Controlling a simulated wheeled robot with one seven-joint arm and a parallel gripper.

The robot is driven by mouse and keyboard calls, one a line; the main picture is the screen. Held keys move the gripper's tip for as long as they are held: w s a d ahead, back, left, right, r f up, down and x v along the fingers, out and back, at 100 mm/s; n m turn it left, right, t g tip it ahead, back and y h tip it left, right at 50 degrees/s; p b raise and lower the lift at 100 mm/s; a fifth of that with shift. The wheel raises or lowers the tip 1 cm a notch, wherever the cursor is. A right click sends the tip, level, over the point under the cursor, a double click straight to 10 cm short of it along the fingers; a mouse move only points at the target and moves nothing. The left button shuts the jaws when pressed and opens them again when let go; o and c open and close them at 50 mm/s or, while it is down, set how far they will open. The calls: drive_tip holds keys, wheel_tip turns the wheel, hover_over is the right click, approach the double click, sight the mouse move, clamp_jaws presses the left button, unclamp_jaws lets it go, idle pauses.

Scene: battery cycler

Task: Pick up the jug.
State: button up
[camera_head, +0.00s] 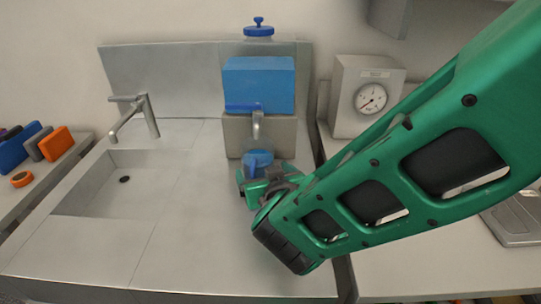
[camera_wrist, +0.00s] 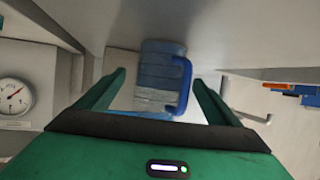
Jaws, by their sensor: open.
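The jug (camera_head: 257,158) is blue and stands on the steel counter below the tap of a water dispenser. Its lower part is hidden behind my gripper in the head view. In the wrist view the see-through blue jug (camera_wrist: 158,72) lies ahead, between the two green fingers, with its blue handle (camera_wrist: 184,86) on the right side. My gripper (camera_head: 262,182) is open and empty, close in front of the jug; in the wrist view its fingers (camera_wrist: 160,80) are spread to either side. I cannot tell whether the fingertips reach past the jug's wall.
The dispenser has a blue tank (camera_head: 259,84) and a metal tap (camera_head: 257,124) right above the jug. A sink (camera_head: 110,185) with a faucet (camera_head: 140,118) is at left. A dial scale (camera_head: 366,95) stands at right. The front counter (camera_head: 190,255) is clear.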

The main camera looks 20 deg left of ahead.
sight(259, 165)
drive_tip(key=shift+x, duration=2.75)
drive_tip(key=shift+a+r, duration=0.1)
drive_tip(key=shift+r, duration=0.05)
drive_tip(key=c, duration=1.6)
drive_tip(key=shift+r, duration=0.2)
